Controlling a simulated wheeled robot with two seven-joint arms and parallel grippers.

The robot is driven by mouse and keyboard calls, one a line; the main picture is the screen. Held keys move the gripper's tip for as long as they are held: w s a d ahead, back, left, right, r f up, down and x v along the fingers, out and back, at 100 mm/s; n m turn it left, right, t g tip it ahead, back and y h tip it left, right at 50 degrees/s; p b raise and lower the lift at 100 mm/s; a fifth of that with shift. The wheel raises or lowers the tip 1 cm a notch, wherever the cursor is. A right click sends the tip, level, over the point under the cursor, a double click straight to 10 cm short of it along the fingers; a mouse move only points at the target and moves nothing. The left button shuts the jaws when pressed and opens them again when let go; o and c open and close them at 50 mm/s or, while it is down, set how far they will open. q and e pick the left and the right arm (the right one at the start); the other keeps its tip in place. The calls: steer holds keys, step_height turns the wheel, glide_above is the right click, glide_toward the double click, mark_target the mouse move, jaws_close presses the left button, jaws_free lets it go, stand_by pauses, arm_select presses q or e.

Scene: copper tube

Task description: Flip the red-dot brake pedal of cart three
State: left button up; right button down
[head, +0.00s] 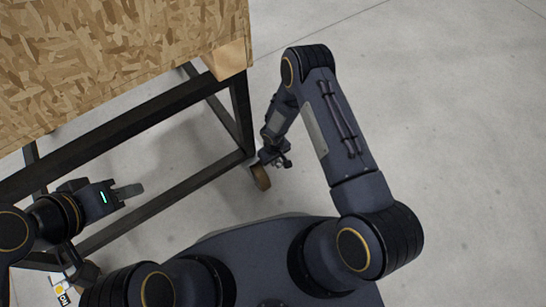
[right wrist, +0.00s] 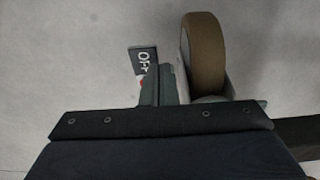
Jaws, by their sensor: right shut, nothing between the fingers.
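In the right wrist view the brake pedal (right wrist: 143,60) is a dark plate with white "OFF" lettering, partly cut off from sight. A bit of red shows low on it, mostly hidden behind my fingers. It sits left of a brown caster wheel (right wrist: 206,55). My right gripper (right wrist: 168,72) is shut and empty, its fingertips close beside the pedal; I cannot tell whether they touch. In the head view that wheel (head: 262,178) is under the cart's near right corner, below my right wrist. My left gripper (head: 128,191) is beside the cart frame, its opening unclear.
The cart has a chipboard top (head: 110,60) and a black frame (head: 110,145) on the left. Another pedal (head: 62,290) with a yellow dot and "ON" label shows at the lower left. The concrete floor (head: 460,130) is clear on the right.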

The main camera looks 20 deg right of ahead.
steer(key=shift+f+b, duration=1.25)
steer(key=shift+f, duration=0.05)
stand_by(0.9)
steer(key=shift+r, duration=0.1)
step_height(320, 180, up, 7)
steer(key=p, duration=0.4)
stand_by(0.4)
stand_by(0.3)
